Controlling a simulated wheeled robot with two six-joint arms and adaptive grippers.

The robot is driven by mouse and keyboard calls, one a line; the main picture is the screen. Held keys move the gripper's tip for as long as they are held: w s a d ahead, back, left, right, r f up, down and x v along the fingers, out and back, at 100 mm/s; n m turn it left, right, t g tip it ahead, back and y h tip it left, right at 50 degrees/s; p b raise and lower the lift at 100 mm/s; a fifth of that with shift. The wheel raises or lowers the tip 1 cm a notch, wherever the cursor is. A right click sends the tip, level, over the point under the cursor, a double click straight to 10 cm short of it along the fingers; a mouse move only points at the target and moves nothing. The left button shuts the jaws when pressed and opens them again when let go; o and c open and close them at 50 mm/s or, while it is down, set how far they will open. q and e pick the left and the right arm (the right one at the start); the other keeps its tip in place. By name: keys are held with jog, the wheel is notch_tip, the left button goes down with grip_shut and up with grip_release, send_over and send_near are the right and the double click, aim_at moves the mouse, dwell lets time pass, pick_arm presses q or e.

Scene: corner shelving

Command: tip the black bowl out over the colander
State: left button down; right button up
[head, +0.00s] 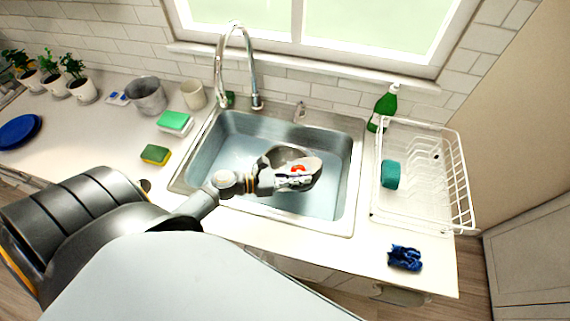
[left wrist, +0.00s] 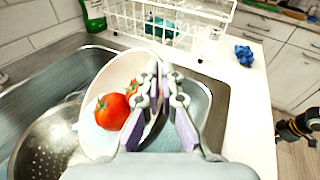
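My left gripper (head: 285,180) is over the sink, its fingers closed on the rim of a bowl (head: 311,168). The bowl looks white or cream inside, not black. In the left wrist view the bowl (left wrist: 122,72) is pinched between the fingers (left wrist: 160,85) and holds red tomatoes (left wrist: 111,110). One shows in the head view as a red patch (head: 298,168). The metal colander (left wrist: 45,142) is in the sink, left of the bowl in the wrist view. In the head view the colander (head: 284,153) is partly hidden behind the bowl and gripper. A dark part of my right arm shows at the wrist view's right edge.
The sink (head: 232,150) has a tall faucet (head: 250,65) behind it. A white dish rack (head: 425,200) with a teal sponge (head: 390,174) and a green bottle (head: 383,108) stand right. A blue cloth (head: 405,257) lies in front. Sponges and pots are left.

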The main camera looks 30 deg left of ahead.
pick_arm(q)
jog(key=shift+w+a+n+h+b, duration=0.3)
jog(key=shift+w+a+n+b, duration=0.1)
jog(key=shift+a+n+b, duration=0.35)
dwell(0.4)
jog(key=shift+w+a+r+n+t+h+b, duration=0.2)
jog(key=shift+w+a+r+n+h, duration=0.1)
jog(key=shift+a+r+n, duration=0.2)
jog(key=shift+w+a+r+n+t+h+b, duration=0.1)
jog(key=shift+w+a+r+n+h+b, duration=0.15)
jog(key=shift+a+r+n, duration=0.2)
dwell(0.7)
jog(key=shift+a, duration=0.15)
jog(key=shift+w+a+r+n+b, duration=0.25)
jog(key=shift+a+n+b, duration=0.05)
jog(key=shift+a+n, duration=0.15)
jog(key=shift+w+a+r+n+b, duration=0.25)
jog(key=shift+a+n, duration=0.1)
jog(key=shift+n, duration=0.1)
jog(key=shift+t+h, duration=0.25)
jog(key=shift+t, duration=0.05)
jog(key=shift+w+a+n, duration=0.1)
jog(key=shift+a+n, duration=0.1)
jog(key=shift+n, duration=0.1)
jog(key=shift+a+b, duration=0.15)
jog(key=shift+b, duration=0.2)
